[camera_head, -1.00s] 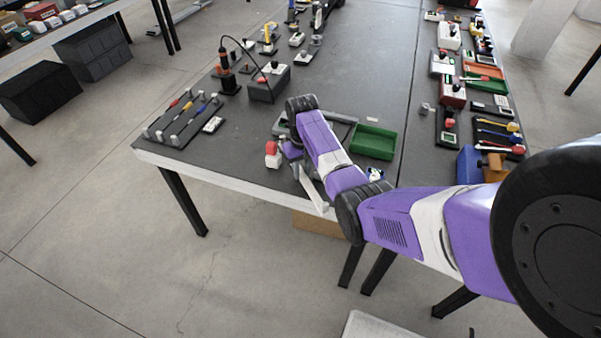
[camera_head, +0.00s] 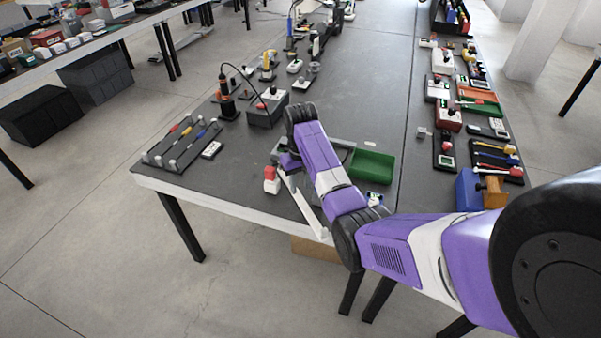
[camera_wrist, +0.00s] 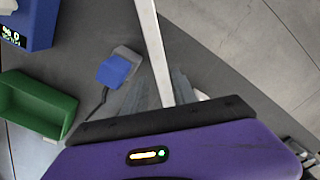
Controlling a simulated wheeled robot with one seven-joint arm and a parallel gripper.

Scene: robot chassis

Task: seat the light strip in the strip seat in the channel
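The light strip (camera_head: 304,203) is a long, thin white bar. It runs from my gripper (camera_head: 285,163) down and right, toward the table's front edge. In the wrist view the light strip (camera_wrist: 155,48) leaves the finger area and reaches the top edge. My gripper appears shut on it, though the purple hand hides most of the fingers. A low grey piece, probably the channel (camera_head: 345,152), lies on the table behind my arm, partly covered. Its strip seat cannot be made out. The strip appears held above the table, tilted in the picture, apart from the channel.
A green tray (camera_head: 373,166) lies right of the channel. A white block with a red top (camera_head: 271,180) stands left of the strip. A dark box with a cable (camera_head: 267,108) stands farther back. In the wrist view a blue block (camera_wrist: 114,71) lies close beside the strip.

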